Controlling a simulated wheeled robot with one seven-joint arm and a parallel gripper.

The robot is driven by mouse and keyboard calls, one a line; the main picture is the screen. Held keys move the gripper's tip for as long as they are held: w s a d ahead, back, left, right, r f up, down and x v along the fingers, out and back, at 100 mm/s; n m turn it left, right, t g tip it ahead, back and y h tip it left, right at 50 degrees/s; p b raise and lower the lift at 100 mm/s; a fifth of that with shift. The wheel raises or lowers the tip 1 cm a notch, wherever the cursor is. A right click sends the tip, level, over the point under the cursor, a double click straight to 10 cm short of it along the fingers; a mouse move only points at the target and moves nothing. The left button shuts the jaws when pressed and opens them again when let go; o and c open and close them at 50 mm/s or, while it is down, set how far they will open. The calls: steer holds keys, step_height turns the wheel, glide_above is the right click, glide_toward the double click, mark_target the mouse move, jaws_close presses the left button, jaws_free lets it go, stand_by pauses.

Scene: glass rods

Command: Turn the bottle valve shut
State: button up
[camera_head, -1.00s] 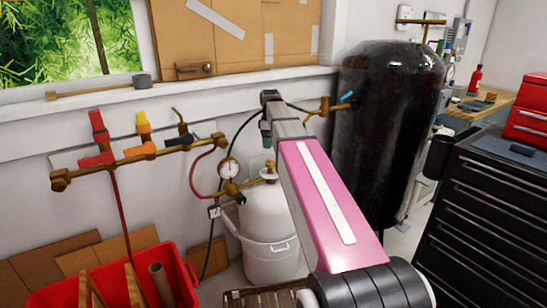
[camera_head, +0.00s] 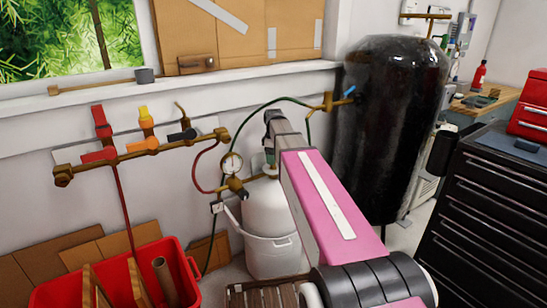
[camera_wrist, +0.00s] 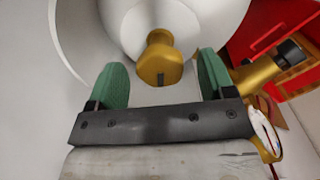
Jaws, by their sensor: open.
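The white bottle (camera_head: 265,207) stands in a white bucket (camera_head: 273,254) against the wall. Its brass valve (camera_wrist: 158,58) shows in the wrist view, just beyond and between my two green fingertips. In the head view the valve (camera_head: 271,172) is partly hidden below my gripper (camera_head: 270,157). My gripper is open, and in the wrist view its fingers (camera_wrist: 156,82) are spread wide to either side of the valve, with visible gaps. I cannot tell whether the tips have reached the valve's depth.
A pressure gauge (camera_head: 231,163) and brass regulator (camera_head: 236,185) sit close left of the valve. A green hose (camera_head: 262,106) arches behind my arm. A brass manifold (camera_head: 125,157) with coloured levers is on the wall. A red crate (camera_head: 190,277) stands lower left, a black tank (camera_head: 385,130) right.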

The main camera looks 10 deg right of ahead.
steer(key=shift+f, duration=0.1)
steer(key=c, duration=0.9)
steer(key=shift+c, duration=0.2)
